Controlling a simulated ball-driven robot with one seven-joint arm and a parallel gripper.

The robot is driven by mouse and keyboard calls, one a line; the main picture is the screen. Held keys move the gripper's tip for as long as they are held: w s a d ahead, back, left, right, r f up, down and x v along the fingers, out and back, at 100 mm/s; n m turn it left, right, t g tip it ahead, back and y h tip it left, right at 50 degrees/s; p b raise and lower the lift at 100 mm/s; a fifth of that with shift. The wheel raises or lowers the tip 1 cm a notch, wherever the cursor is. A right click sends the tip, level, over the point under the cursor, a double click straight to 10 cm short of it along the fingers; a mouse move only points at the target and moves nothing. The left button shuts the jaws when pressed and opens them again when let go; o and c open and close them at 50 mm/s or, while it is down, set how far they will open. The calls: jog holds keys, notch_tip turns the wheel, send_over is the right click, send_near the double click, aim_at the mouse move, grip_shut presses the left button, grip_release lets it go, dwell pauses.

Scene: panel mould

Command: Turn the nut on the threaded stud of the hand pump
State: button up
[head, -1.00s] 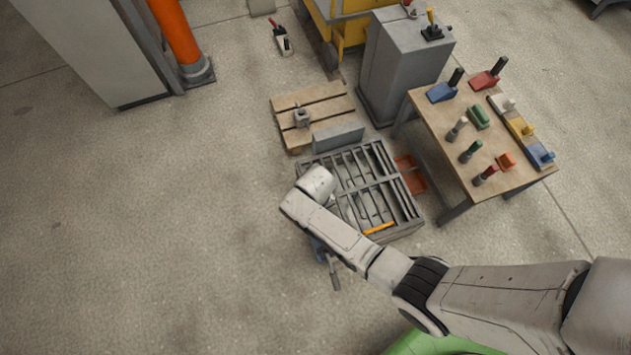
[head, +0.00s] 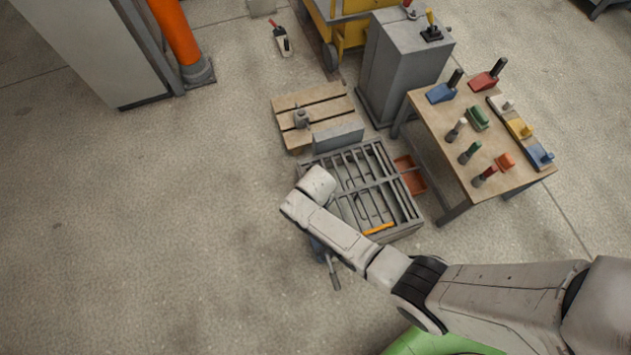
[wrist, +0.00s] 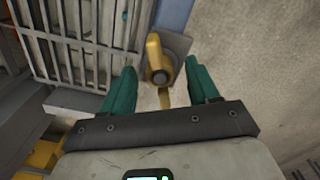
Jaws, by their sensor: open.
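In the wrist view a yellow part with a dark round end (wrist: 159,74) stands in front of a small grey plate and a blue surface. It looks like the nut on its stud, but the thread is not clear. My gripper (wrist: 160,73) is open, with one teal finger on each side of the yellow part and gaps between. In the head view the hand pump (head: 333,272) is mostly hidden under my arm; a grey handle and a bit of blue show. My fingers are hidden there.
A grey slatted rack (head: 408,205) stands right beside the pump, with an orange bar in it. A wooden pallet (head: 290,102) lies behind it. A table (head: 440,130) with several coloured handles stands to the right. The floor on the left is clear.

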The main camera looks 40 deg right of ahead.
jog(key=shift+r, duration=0.1)
notch_tip(320, 180, up, 11)
jog(key=p, duration=0.3)
jog(key=shift+o, duration=0.2)
jog(key=shift+f, duration=0.2)
